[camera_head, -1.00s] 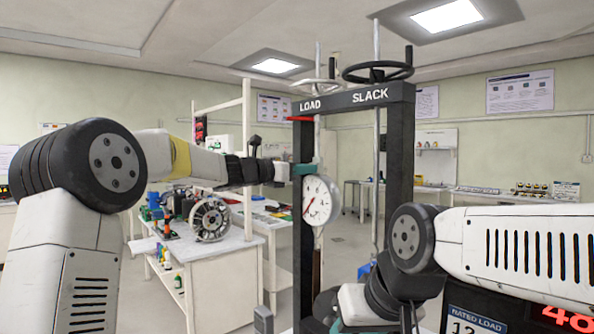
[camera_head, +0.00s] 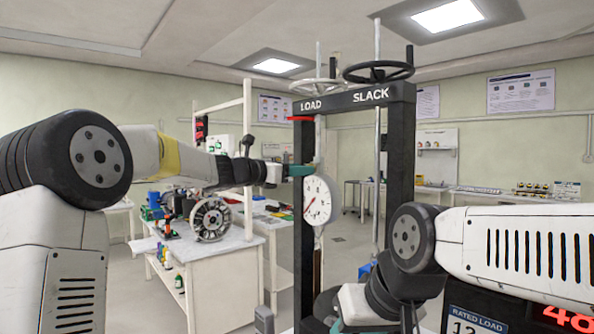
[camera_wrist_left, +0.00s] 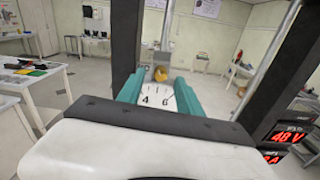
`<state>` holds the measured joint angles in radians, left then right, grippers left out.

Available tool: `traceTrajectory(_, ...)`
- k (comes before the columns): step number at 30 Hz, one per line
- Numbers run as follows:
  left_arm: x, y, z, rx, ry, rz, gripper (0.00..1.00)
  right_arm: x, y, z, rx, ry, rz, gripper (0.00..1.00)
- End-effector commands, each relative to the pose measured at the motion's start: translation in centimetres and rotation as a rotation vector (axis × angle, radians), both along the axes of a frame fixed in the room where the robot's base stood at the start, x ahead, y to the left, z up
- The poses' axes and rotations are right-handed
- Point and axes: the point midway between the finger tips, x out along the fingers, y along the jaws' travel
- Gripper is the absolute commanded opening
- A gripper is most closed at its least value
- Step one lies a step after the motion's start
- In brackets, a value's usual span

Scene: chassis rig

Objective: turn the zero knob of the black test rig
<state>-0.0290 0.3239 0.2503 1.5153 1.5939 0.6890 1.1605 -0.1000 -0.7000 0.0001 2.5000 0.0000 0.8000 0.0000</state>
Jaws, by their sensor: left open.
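The black test rig (camera_head: 400,150) stands upright in the head view, its top beam marked LOAD and SLACK. A round white dial gauge (camera_head: 320,200) with a red needle hangs by its left post. My left gripper (camera_head: 302,170), with teal fingers, is at the top of the gauge and hides the knob there. In the left wrist view a small brass-coloured knob (camera_wrist_left: 161,74) shows above the dial face (camera_wrist_left: 158,101). The open fingers of my left gripper (camera_wrist_left: 160,80) stand on either side of it; contact cannot be told.
Two handwheels (camera_head: 378,72) sit on top of the rig. A red-digit display (camera_head: 568,318) is at lower right. A white bench (camera_head: 235,250) with a wheel-shaped part (camera_head: 209,219) stands to the left.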

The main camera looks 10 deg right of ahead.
Motion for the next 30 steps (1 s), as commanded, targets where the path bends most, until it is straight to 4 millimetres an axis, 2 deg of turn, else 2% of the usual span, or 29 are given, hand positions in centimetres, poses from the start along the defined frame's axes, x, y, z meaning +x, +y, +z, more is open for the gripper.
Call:
traceTrajectory(3,-1.2,2.0,0.0,0.001,0.0,0.003,0.42,0.0,0.0,0.0,0.0,0.0,0.0,0.38)
traceTrajectory(9,-2.6,4.1,0.0,0.0,-0.001,0.002,0.42,0.0,0.0,0.0,0.0,0.0,0.0,0.38)
traceTrajectory(20,-3.0,4.5,0.0,0.0,0.0,0.0,0.42,0.0,0.0,0.0,0.0,0.0,0.0,0.38)
traceTrajectory(23,-3.6,4.4,-0.2,0.034,-0.021,-0.006,0.42,0.0,0.0,0.0,0.0,0.0,0.0,0.38)
traceTrajectory(26,-6.3,4.4,-1.2,0.175,-0.104,-0.03,0.42,0.0,0.0,0.0,0.0,0.0,0.0,0.38)
traceTrajectory(29,-11.0,5.0,-3.6,0.437,-0.26,-0.088,0.42,0.0,0.0,0.0,0.0,0.0,0.0,0.38)
traceTrajectory(30,-13.3,5.7,-5.0,0.564,-0.336,-0.123,0.42,0.0,0.0,0.0,0.0,0.0,0.0,0.38)
